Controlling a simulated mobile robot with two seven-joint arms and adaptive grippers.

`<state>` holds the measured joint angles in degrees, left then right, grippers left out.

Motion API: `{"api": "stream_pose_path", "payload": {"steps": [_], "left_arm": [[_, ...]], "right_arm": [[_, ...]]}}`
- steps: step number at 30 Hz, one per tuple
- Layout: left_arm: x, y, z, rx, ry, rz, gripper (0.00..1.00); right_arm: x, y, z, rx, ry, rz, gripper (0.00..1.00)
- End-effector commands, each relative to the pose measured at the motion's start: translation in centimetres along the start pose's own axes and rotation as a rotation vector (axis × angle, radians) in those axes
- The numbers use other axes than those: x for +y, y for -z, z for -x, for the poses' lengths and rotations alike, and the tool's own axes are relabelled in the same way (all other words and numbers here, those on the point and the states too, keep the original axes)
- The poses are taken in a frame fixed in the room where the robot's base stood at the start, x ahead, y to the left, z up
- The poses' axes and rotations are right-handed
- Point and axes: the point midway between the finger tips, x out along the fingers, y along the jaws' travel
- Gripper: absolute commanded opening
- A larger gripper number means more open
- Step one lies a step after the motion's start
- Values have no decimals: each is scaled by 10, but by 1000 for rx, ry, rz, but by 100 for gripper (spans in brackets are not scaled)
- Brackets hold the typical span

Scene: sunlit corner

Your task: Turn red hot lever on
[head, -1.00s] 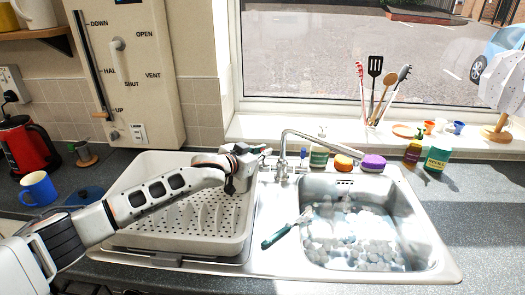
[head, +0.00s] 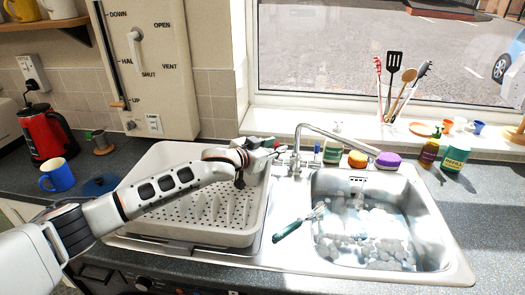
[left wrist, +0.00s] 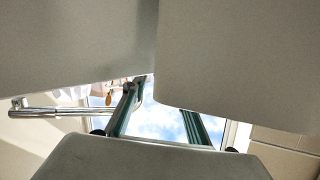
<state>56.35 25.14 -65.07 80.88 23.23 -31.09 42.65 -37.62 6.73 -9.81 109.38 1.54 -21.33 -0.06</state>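The chrome tap (head: 297,160) stands behind the sink, its spout reaching right over the bowl. A small patch of red shows close by my left fingertips, too small to tell clearly as the hot lever. My left gripper (head: 268,151) is just left of the tap base, above the drainer's back right corner. In the left wrist view, its two green-sided fingers (left wrist: 160,115) stand apart with sky between them, so it looks open and empty. A chrome tap part (left wrist: 60,112) shows left of them; large grey surfaces hide much. My right gripper is not in view.
The white drainer (head: 150,222) lies under my left arm. The sink (head: 445,262) holds foamy water, and a green-handled brush (head: 290,229) lies across its left edge.

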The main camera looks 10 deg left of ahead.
Motion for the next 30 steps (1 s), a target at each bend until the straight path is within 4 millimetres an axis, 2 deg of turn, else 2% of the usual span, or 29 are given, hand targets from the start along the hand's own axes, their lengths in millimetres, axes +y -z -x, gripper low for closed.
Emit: {"api": "stream_pose_path", "payload": {"steps": [12, 16, 21, 30], "left_arm": [[0, -1, 72, 0, -1, 0, 28], [1, -1, 90, 0, -1, 1, 28], [1, 0, 103, 0, -2, 0, 28], [1, 0, 106, 0, -1, 0, 28]], "right_arm": [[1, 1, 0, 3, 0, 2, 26], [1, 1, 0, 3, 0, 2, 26], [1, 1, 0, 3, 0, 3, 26], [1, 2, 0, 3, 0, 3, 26]]}}
